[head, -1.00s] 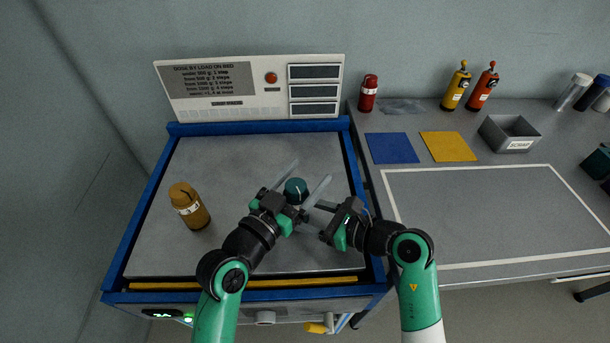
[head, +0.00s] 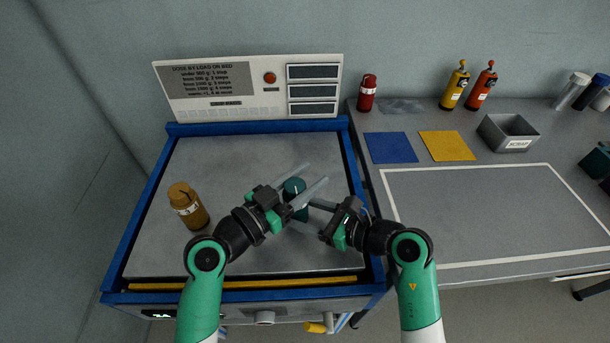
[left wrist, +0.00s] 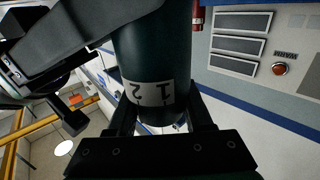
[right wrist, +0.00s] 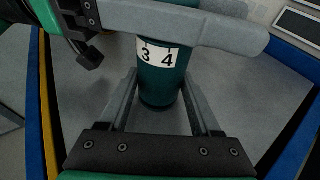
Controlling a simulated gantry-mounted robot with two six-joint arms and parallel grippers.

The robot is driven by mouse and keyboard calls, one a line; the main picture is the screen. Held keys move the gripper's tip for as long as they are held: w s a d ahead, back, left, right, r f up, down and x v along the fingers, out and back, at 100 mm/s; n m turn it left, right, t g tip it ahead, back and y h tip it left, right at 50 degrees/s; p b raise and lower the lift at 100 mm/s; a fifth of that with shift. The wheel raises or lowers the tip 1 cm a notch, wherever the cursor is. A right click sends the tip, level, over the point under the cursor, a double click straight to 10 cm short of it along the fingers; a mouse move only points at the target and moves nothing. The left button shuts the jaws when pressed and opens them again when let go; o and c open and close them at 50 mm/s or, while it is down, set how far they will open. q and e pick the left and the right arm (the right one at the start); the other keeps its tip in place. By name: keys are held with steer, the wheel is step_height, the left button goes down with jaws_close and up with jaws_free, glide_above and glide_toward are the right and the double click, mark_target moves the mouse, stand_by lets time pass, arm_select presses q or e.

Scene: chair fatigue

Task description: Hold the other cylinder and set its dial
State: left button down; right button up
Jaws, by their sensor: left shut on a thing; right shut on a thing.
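The dark teal cylinder (head: 294,187) stands on the grey bed, toward its right side. My right gripper (head: 301,212) is shut on its body from the right. My left gripper (head: 317,173) is shut around its top, with the pale fingers reaching past it. The left wrist view shows the cylinder (left wrist: 153,60) close up, with 1 and 2 on its white band. The right wrist view shows it (right wrist: 160,80) with 3 and 4 under the left fingers. The dial's pointer cannot be made out. The brown cylinder (head: 187,206) stands upright at the bed's left, held by nothing.
The panel (head: 250,88) behind the bed carries a dose table, a red button (head: 270,78) and several dark displays. On the right table are a red cylinder (head: 367,93), blue (head: 391,148) and yellow (head: 446,146) mats, and a scrap bin (head: 508,133).

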arm_select(q)
steer(key=shift+s+f+m+g+h, duration=0.1)
steer(key=shift+m+g+h, duration=0.2)
steer(key=shift+m+g, duration=0.1)
steer(key=shift+c, duration=1.5)
jaws_free()
